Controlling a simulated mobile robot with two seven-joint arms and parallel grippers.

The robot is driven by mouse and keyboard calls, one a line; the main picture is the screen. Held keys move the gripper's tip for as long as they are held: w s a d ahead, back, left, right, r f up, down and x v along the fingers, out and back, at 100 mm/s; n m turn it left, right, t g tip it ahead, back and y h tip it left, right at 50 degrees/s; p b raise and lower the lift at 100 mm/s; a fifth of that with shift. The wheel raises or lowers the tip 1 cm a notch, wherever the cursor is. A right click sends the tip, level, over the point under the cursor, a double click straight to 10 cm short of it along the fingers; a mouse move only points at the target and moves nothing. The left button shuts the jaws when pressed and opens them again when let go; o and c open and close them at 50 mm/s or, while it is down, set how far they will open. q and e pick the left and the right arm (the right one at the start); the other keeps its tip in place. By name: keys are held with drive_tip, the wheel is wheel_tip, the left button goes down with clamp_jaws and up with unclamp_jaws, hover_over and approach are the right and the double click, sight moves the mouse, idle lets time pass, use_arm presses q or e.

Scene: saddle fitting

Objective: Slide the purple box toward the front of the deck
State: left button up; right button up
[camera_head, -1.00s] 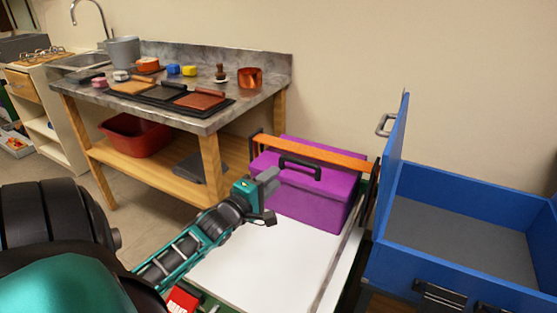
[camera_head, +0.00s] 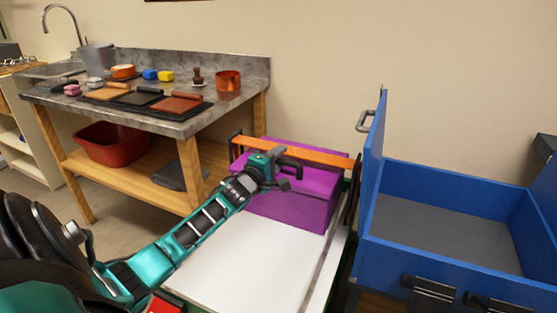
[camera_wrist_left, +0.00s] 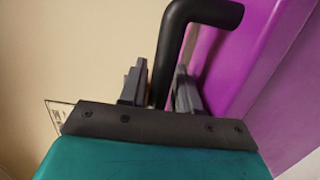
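The purple box (camera_head: 292,208) sits at the back of the white deck (camera_head: 245,262), by an orange bar. It also shows in the left wrist view (camera_wrist_left: 265,70). In the head view the gripper hides part of the handle and lid. My right gripper is not in view.
A blue open box (camera_head: 440,188) with a raised side stands to the right of the deck. A workbench (camera_head: 215,112) with several items stands to the left. The deck's front part is bare.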

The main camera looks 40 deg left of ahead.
use_arm(q)
clamp_jaws()
idle(0.3)
idle(1.2)
